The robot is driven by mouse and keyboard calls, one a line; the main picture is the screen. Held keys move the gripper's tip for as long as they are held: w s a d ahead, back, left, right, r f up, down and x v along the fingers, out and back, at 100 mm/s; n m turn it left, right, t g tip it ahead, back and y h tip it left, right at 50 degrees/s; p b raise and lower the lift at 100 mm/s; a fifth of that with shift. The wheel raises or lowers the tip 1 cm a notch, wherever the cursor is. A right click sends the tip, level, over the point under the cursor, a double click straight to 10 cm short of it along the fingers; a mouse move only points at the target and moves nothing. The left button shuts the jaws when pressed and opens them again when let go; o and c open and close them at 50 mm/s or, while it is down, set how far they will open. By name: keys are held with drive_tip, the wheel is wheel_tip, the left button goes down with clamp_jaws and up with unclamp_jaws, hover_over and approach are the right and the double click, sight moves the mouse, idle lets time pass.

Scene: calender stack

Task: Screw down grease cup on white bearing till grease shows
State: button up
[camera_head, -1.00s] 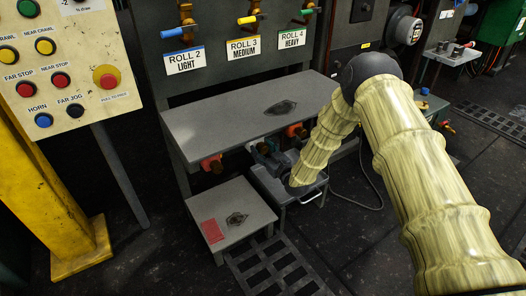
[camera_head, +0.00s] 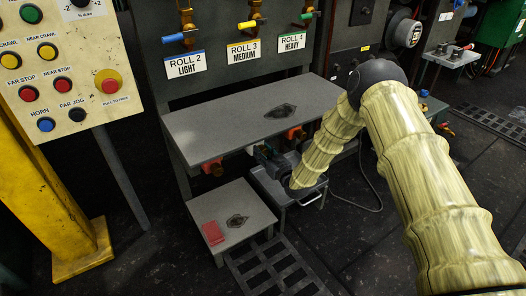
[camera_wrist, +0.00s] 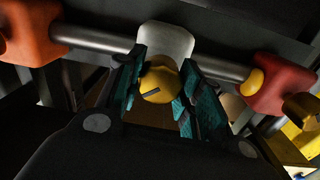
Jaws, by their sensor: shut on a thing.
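The white bearing (camera_wrist: 168,40) sits on a grey shaft in the wrist view. In the head view, a small part of the white bearing (camera_head: 251,149) shows under the front edge of the shelf. A yellow, rounded grease cup (camera_wrist: 160,82) with a dark slot mark is in front of the white bearing. My gripper (camera_wrist: 163,88) has its two teal-padded fingers on either side of this cup and is shut on it. In the head view my gripper (camera_head: 268,156) is dark and partly hidden by my arm. I cannot make out any grease around the cup.
An orange bearing (camera_wrist: 30,32) and a red bearing (camera_wrist: 280,84) flank the white one on the shaft, the red one with its own yellow cup. The grey shelf (camera_head: 220,125) overhangs close above. A low stool (camera_head: 250,212) with a red booklet (camera_head: 213,233) stands nearby.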

drive_tip(key=m+p, duration=0.2)
drive_tip(key=m, duration=0.4)
idle(0.6)
drive_tip(key=o, duration=1)
drive_tip(key=shift+o, duration=0.2)
drive_tip(key=shift+s, duration=0.1)
drive_tip(key=v, duration=1.2)
drive_tip(key=shift+r, duration=0.1)
